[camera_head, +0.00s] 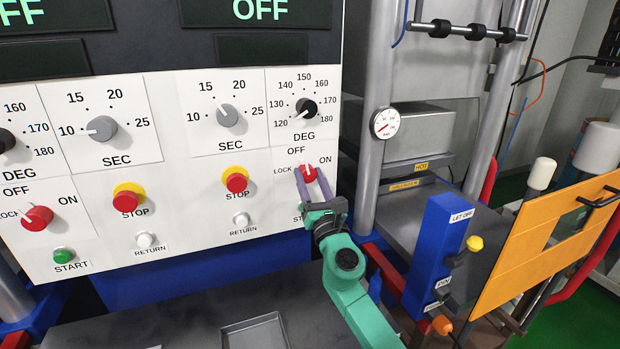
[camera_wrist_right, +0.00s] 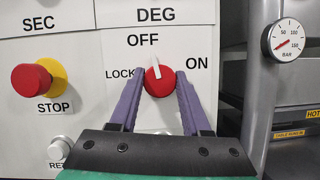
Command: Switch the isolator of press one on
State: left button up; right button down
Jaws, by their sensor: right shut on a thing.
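A red isolator knob (camera_head: 308,171) with a white pointer sits on the right part of the white panel, with OFF, LOCK and ON printed round it. In the right wrist view its pointer on the red knob (camera_wrist_right: 158,80) is upright, towards OFF. My right gripper (camera_head: 313,178) has its purple fingers on either side of this knob and is shut on it; the fingers (camera_wrist_right: 158,82) hide part of the knob's sides. My left gripper is not in view.
Red STOP buttons (camera_head: 236,181) and white RETURN buttons (camera_head: 241,219) sit left of the gripper. A DEG dial (camera_head: 306,107) is just above. A grey column with a pressure gauge (camera_head: 386,123) and a blue LET OFF post (camera_head: 437,250) stand to the right.

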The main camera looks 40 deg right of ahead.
jog(key=m+g+h, duration=0.1)
jog(key=m, duration=0.2)
jog(key=m+g+h+p, duration=0.1)
jog(key=m+h, duration=0.1)
jog(key=m, duration=0.1)
jog(key=shift+r, duration=0.1)
jog(key=m+g, duration=0.1)
jog(key=m, duration=0.1)
jog(key=m+h+p, duration=0.1)
jog(key=m, duration=0.2)
jog(key=shift+g, duration=0.4)
jog(key=m+g+p, duration=0.1)
jog(key=m, duration=0.2)
jog(key=m+g+p, duration=0.1)
jog(key=m, duration=0.2)
jog(key=shift+a+r+g+p, duration=0.1)
jog(key=shift+r+g+p, duration=0.05)
jog(key=shift+g+p, duration=0.2)
jog(key=shift+m+g+p, duration=0.45)
jog(key=shift+m+p, duration=0.45)
jog(key=shift+m, duration=0.7)
jog(key=shift+f, duration=0.2)
jog(key=shift+c, duration=1.8)
grip_release()
